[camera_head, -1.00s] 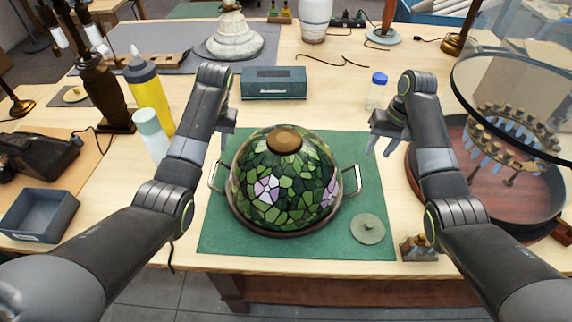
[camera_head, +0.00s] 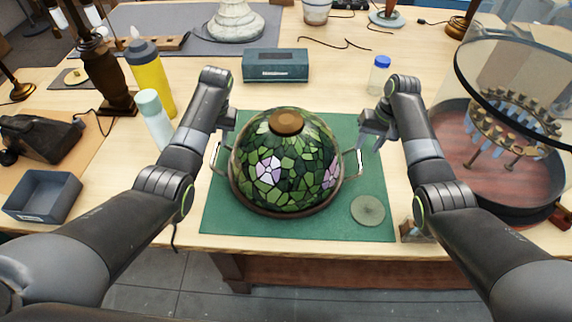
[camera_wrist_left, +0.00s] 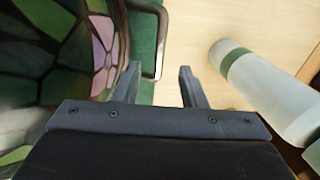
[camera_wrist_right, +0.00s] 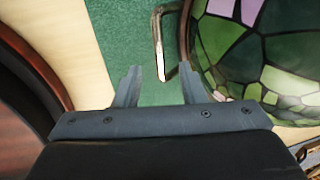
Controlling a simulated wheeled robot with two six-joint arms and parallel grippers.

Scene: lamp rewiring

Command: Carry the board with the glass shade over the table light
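The stained-glass shade (camera_head: 285,165), green with pink-violet flowers and a brown cap, sits dome-up on a round brown board (camera_head: 262,212) on the green mat (camera_head: 225,222). The board has a metal loop handle on the left (camera_head: 216,160) and on the right (camera_head: 359,160). My left gripper (camera_head: 222,138) is open and empty by the left handle, which shows ahead of its fingers in the left wrist view (camera_wrist_left: 159,45). My right gripper (camera_head: 370,140) is open and empty by the right handle; in the right wrist view that handle (camera_wrist_right: 160,48) lies ahead, between the finger lines. I cannot identify the table light.
A yellow bottle (camera_head: 150,80) and a pale bottle (camera_head: 155,122) stand left of my left forearm. A teal box (camera_head: 276,66) and a blue-capped jar (camera_head: 378,75) stand behind. A glass-walled round case (camera_head: 500,150) is at right. A green disc (camera_head: 367,210) lies on the mat.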

